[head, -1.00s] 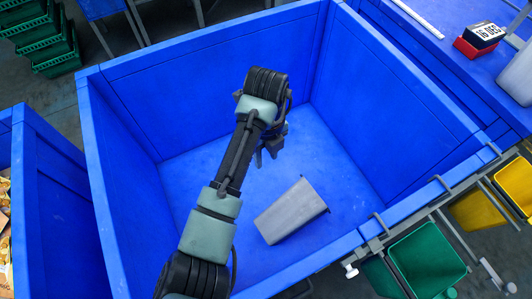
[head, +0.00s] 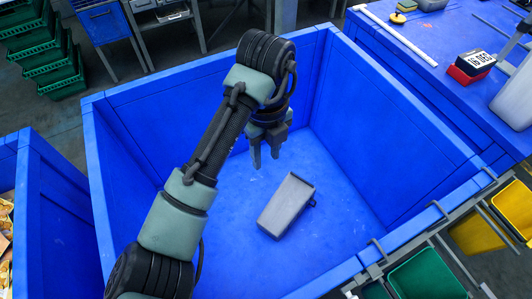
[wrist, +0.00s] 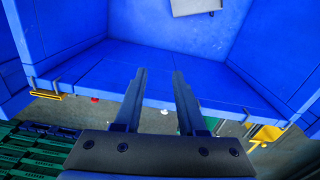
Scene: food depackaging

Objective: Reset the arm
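My gripper (head: 265,155) hangs inside the large blue bin (head: 130,190), above its floor. Its two fingers are apart with nothing between them; the wrist view also shows my gripper (wrist: 155,72) open and empty. A grey container (head: 286,205) lies on the bin floor, to the lower right of my gripper and apart from it. Part of the grey container (wrist: 198,6) shows at the top edge of the wrist view.
A blue table (head: 440,50) at the upper right holds a date block (head: 471,66) and a white container. Green and yellow bins (head: 430,275) hang on a rail at the lower right. Another blue bin (head: 35,200) stands at left, and green crates (head: 50,60) are stacked at the upper left.

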